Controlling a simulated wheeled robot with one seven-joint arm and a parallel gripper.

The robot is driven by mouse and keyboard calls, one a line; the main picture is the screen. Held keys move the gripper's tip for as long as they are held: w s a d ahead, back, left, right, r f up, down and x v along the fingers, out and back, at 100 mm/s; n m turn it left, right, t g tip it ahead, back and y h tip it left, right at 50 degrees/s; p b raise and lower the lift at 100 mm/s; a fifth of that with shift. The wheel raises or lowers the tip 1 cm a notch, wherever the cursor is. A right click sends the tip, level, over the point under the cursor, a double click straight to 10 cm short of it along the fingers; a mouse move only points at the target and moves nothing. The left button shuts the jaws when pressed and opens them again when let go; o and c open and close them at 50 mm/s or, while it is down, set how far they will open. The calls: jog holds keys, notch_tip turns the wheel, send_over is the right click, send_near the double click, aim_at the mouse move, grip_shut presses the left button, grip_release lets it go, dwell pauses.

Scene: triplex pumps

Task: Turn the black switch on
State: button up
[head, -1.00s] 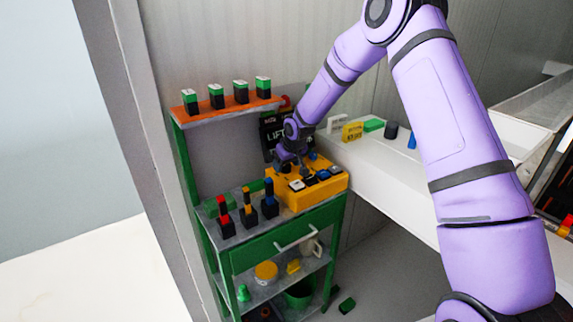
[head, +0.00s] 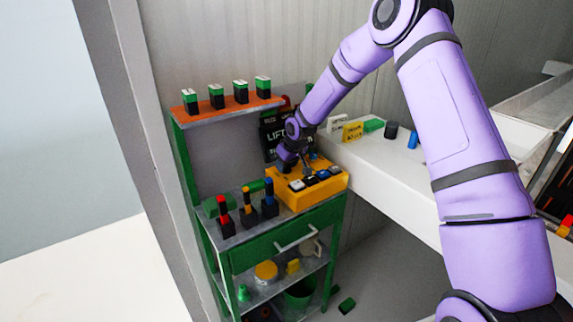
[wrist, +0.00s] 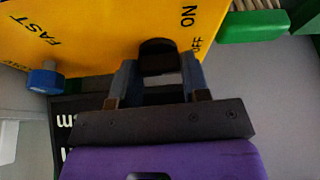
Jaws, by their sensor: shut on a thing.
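The black switch (wrist: 158,55) stands on the yellow control box (wrist: 95,28), beside the printed words ON and OFF. In the wrist view, my gripper (wrist: 161,75) has one finger on each side of the switch and is shut on it. A blue knob (wrist: 45,78) is on the same box at left, below the word FAST. In the head view, the yellow box (head: 318,191) sits on the green workbench, with my gripper (head: 287,162) at its back left. My gripper hides the black switch there.
An orange shelf (head: 232,108) with several green-and-black blocks is above. A white counter (head: 370,170) lies to the right. A dark sign (head: 272,137) stands behind.

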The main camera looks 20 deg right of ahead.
jog(key=n+y, duration=0.1)
jog(key=n, duration=0.2)
jog(key=n+g, duration=0.1)
jog(key=n, duration=0.2)
jog(key=shift+w+d+y, duration=0.1)
jog(key=shift+d+y, duration=0.05)
jog(key=shift+y, duration=0.25)
jog(key=n+g, duration=0.1)
jog(key=n, duration=0.1)
jog(key=n+g, duration=0.1)
jog(key=n, duration=0.1)
jog(key=shift+n+y, duration=0.4)
jog(key=o, duration=0.9)
jog(key=shift+r, duration=0.1)
